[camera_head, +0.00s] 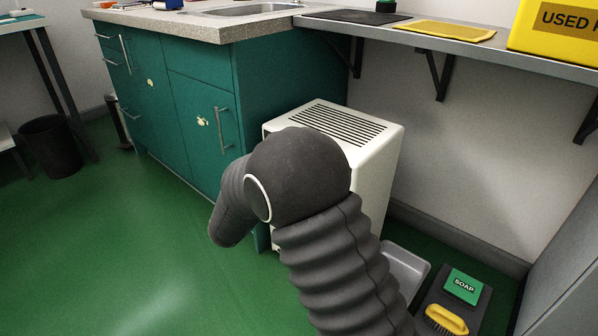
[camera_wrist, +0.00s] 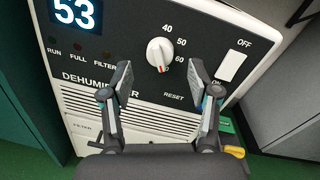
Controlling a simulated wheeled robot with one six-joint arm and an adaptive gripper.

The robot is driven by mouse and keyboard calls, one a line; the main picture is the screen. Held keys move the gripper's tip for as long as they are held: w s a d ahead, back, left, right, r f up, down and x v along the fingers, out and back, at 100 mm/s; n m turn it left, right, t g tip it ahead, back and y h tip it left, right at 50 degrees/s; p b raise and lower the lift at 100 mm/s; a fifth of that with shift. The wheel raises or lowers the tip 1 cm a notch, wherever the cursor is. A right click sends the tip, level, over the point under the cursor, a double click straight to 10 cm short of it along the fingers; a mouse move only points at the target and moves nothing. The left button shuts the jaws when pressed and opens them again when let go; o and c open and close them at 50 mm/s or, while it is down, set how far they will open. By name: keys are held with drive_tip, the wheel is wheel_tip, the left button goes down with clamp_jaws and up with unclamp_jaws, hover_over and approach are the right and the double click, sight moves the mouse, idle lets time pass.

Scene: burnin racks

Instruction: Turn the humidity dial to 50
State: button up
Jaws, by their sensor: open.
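The white humidity dial (camera_wrist: 159,52) is on the dark front panel of the dehumidifier (camera_wrist: 105,58) in the wrist view. The numbers 40, 50 and 60 run along its upper right side. A small red mark shows at the knob's lower end; I cannot tell the exact setting. My gripper (camera_wrist: 160,75) is open, with one finger to the left and one to the right of the dial, apart from it. In the head view the dehumidifier (camera_head: 390,150) is a white box with a slotted top; my arm hides its front, the dial and the gripper.
The panel has a display reading 53 (camera_wrist: 75,10) and a white rocker switch (camera_wrist: 231,66) right of the dial. A teal cabinet (camera_head: 290,80) stands left of the dehumidifier. A grey tray (camera_head: 406,268), soap box (camera_head: 463,286) and yellow brush (camera_head: 446,319) lie at right.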

drive_tip(key=shift+x, duration=2)
drive_tip(key=c, duration=1.2)
